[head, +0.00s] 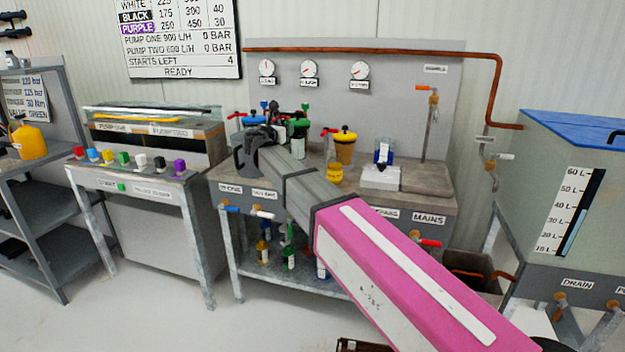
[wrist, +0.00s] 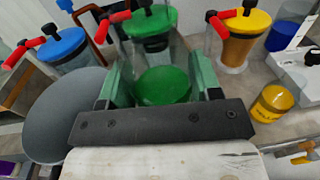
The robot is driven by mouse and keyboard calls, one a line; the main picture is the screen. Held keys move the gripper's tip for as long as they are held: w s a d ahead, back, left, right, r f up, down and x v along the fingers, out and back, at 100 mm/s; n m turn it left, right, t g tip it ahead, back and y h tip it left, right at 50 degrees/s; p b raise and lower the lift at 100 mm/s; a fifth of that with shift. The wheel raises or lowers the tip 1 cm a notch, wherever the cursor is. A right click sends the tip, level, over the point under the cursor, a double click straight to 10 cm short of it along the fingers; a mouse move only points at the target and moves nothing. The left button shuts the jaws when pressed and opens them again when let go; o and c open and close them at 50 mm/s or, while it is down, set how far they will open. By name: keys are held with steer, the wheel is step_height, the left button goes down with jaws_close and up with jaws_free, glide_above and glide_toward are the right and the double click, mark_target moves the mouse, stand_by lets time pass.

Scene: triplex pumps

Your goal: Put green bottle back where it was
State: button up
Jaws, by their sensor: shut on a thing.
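My gripper (wrist: 162,70) is shut on a clear-walled vessel with a round green part (wrist: 163,86), which looks like the green bottle. Its lower end is hidden behind the dark gripper bar in the wrist view. In the head view my gripper (head: 250,155) is over the left part of the workbench, and my pink arm hides much of what is there. A green-lidded vessel (wrist: 150,22) with a red handle stands just beyond the held vessel. Small bottles, one with green (head: 290,258), stand on the shelf under the bench.
A blue-lidded vessel (wrist: 62,45) and a grey round container (wrist: 62,118) are close on the left. The bench's right end (head: 425,178) is clear.

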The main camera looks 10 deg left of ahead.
steer(key=s+f+m+h, duration=0.2)
steer(key=s+f+h, duration=0.1)
steer(key=s, duration=0.2)
steer(key=w+d+f, duration=0.3)
steer(key=w+d, duration=0.1)
steer(key=w+d+f, duration=0.3)
steer(key=w, duration=0.1)
steer(key=shift+d+f, duration=0.35)
steer(key=shift+f, duration=2.1)
steer(key=shift+f, duration=0.1)
steer(key=o, duration=1)
steer(key=shift+o, duration=0.2)
steer(key=v, duration=1.2)
steer(key=shift+r, duration=0.4)
steer(key=shift+s+d, duration=0.1)
steer(key=shift+d, duration=0.05)
